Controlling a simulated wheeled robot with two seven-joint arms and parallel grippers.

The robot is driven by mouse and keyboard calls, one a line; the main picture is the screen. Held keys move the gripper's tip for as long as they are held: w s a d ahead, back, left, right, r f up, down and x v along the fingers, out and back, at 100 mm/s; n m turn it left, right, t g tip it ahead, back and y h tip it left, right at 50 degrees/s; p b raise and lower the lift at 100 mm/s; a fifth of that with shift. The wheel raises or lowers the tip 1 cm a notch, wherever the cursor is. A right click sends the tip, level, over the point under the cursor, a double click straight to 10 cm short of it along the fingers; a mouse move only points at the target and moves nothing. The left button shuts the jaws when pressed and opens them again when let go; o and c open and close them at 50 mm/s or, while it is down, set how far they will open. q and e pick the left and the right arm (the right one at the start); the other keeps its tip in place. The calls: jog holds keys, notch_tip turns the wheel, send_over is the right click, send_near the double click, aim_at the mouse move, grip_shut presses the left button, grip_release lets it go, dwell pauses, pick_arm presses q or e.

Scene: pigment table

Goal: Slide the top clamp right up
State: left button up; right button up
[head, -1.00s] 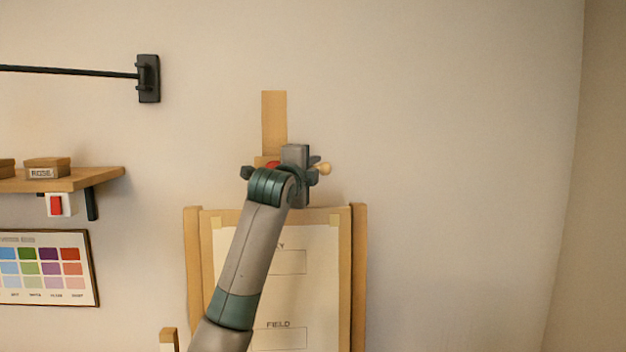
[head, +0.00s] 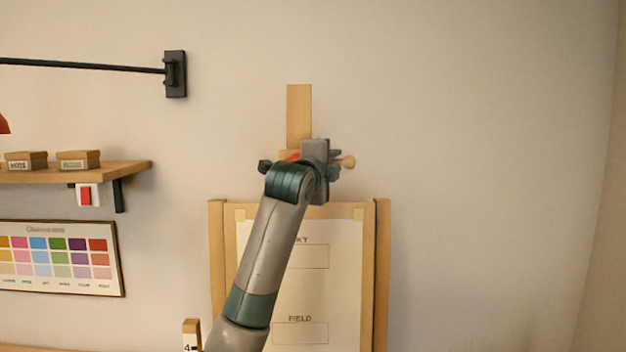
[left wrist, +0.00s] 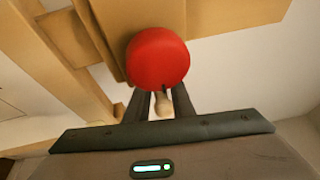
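The top clamp is a wooden block (head: 287,155) on the easel's mast (head: 299,112), above the board. My left gripper (head: 334,162) is at the clamp. My right gripper is not in view.
The easel board (head: 348,270) holds a sheet with labelled boxes below the clamp. A wall shelf (head: 120,170) with small boxes, a red switch (head: 86,196) and a colour chart (head: 60,285) are at left. The mast above the clamp is bare, and the wall at right is clear.

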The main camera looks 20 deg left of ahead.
pick_arm(q)
jog(key=s+a+b, duration=0.1)
jog(key=s+b, duration=0.6)
jog(key=s, duration=0.7)
jog(key=shift+s+a+f, duration=0.3)
jog(key=shift+s+f, duration=0.05)
